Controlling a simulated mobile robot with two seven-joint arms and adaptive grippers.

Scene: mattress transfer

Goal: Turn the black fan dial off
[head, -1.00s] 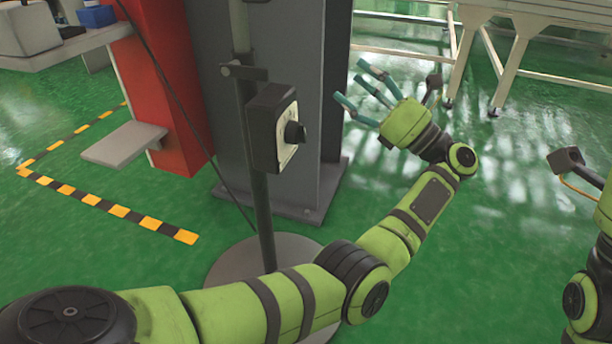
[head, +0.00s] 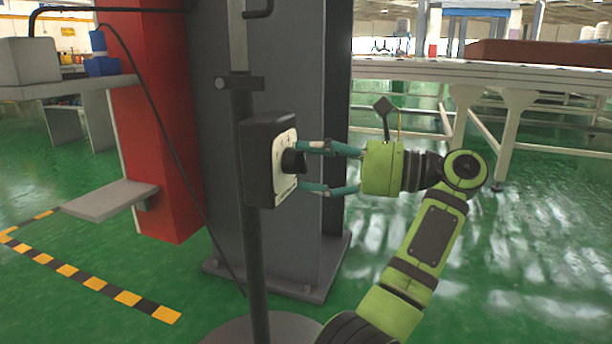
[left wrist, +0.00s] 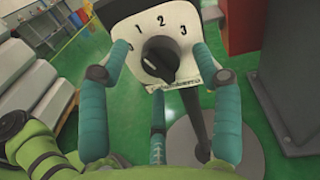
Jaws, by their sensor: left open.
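The black fan dial (head: 291,162) sits on the pale face of a dark box (head: 258,165) on a pole. In the left wrist view the dial (left wrist: 160,58) is seen face on, with 1, 2 and 3 printed above it; which mark it points to is hard to tell. My left gripper (head: 310,167) is open, its teal fingers reaching toward the dial from the right, one above and one below. In the left wrist view, fingers stand left and right of the dial and a third is below. Contact cannot be told. My right gripper is out of view.
A round base (head: 225,331) carries the pole. A grey column (head: 221,130) and a red column (head: 160,130) stand behind, with a small grey shelf (head: 108,200) at left. A cable hangs beside the pole. A white table frame (head: 510,110) stands at the back right.

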